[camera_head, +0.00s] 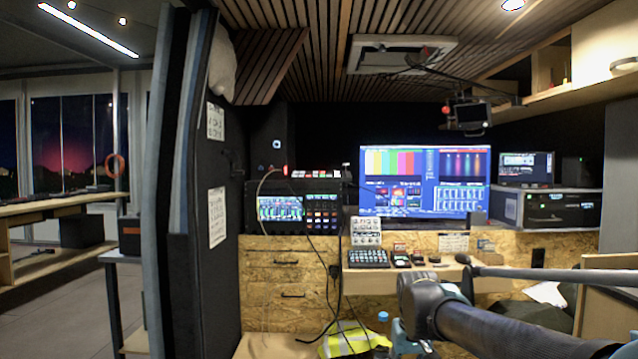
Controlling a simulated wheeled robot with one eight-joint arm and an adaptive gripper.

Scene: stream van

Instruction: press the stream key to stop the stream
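A keypad (368,258) with rows of small keys lies on the light wooden shelf (385,283) below the big monitor. A switcher panel (322,212) with rows of keys stands on the left of the counter. I cannot tell which key is the stream key; labels are too small to read. My arm (505,330) reaches in from the lower right, in front of the wooden cabinets. I cannot make out my gripper or its fingers, and I see no contact with any key.
A big monitor (425,180) shows colour bars and panels. A grey boom (555,274) crosses at the right, above my arm. A yellow vest (350,340) and hanging cables lie below the shelf. A dark padded partition (205,260) stands at left; floor beyond it is open.

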